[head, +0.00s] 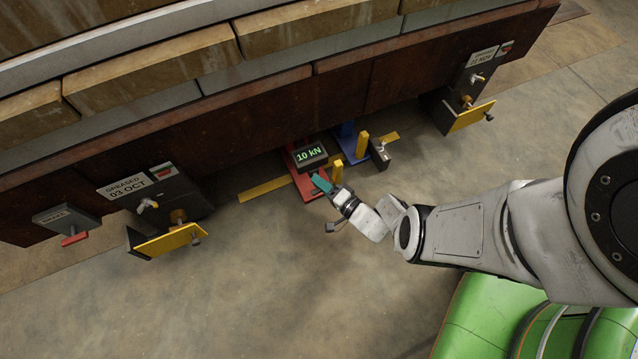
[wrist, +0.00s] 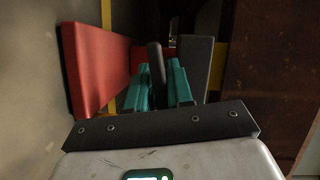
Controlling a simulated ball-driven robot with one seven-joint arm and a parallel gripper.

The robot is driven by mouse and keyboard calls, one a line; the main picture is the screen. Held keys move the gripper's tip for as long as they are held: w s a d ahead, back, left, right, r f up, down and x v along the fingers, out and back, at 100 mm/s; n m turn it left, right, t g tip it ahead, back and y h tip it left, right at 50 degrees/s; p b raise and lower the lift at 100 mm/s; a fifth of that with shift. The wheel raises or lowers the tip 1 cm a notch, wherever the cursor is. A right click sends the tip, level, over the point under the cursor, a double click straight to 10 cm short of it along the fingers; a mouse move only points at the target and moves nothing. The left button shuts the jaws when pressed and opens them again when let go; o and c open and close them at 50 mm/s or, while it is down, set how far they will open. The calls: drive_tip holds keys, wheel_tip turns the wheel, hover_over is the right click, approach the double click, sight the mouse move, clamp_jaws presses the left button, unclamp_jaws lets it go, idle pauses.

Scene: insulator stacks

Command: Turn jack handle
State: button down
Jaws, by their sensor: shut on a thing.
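The jack is a red unit (head: 309,192) on the floor beside the rust-brown beam, with a dark display box (head: 309,154) reading 10 kN in green. My gripper (head: 322,183) has teal fingers and is at the front of the jack, just below the display. In the wrist view, my gripper (wrist: 158,80) is shut on a dark rounded bar, the jack handle (wrist: 155,58), which stands between the two teal fingers. The handle's lower end is hidden by the fingers, and in the head view I cannot make the handle out.
A blue unit (head: 347,140) and yellow posts (head: 362,145) stand close right of the jack. Dark brackets with yellow plates sit left (head: 170,240) and right (head: 470,116). A grey box with a red lever (head: 74,239) is far left. Open concrete floor lies in front.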

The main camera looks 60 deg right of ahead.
drive_tip(key=shift+s+a+f+m, duration=0.1)
drive_tip(key=shift+a+f+m, duration=0.1)
drive_tip(key=shift+m, duration=0.2)
drive_tip(key=shift+a, duration=0.1)
drive_tip(key=c, duration=1.3)
unclamp_jaws()
drive_tip(key=shift+w+a, duration=0.1)
drive_tip(key=shift+w, duration=0.1)
drive_tip(key=shift+o, duration=0.9)
drive_tip(key=shift+r, duration=0.15)
drive_tip(key=f+p+v, duration=0.1)
drive_tip(key=p+v, duration=0.1)
drive_tip(key=v, duration=0.8)
drive_tip(key=shift+s+r, duration=0.35)
drive_tip(key=shift+s, duration=0.05)
